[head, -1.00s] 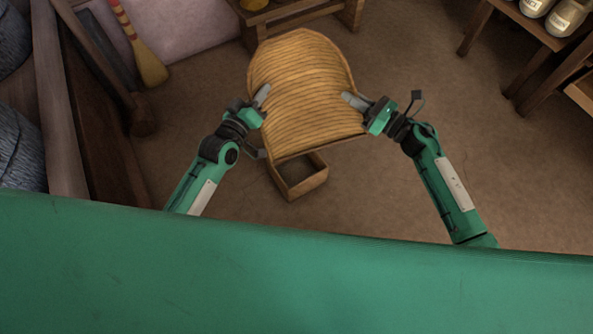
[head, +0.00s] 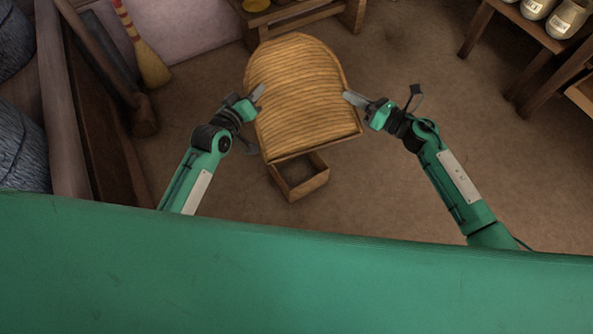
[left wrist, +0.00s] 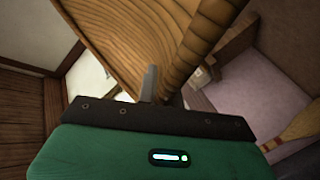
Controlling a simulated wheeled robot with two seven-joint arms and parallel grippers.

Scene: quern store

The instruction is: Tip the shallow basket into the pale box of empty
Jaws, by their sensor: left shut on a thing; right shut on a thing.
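The shallow basket (head: 300,95), ribbed and straw-coloured with a rounded far end, hangs between my two grippers in the head view. My left gripper (head: 259,93) is shut on its left rim and my right gripper (head: 349,97) is shut on its right rim. In the left wrist view a finger of the left gripper (left wrist: 149,84) lies against the basket's wooden-looking side (left wrist: 150,35). The pale box (head: 306,187) is on the floor below the basket's near edge. The basket hides the box's far part. The part of the box's inside that shows looks dark, and I see no contents there.
A low wooden bench (head: 300,18) stands beyond the basket. A shelf with jars (head: 537,8) is at the far right. A broom (head: 150,62) and dark wooden furniture (head: 100,130) are on the left. The floor (head: 430,80) right of the basket is clear.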

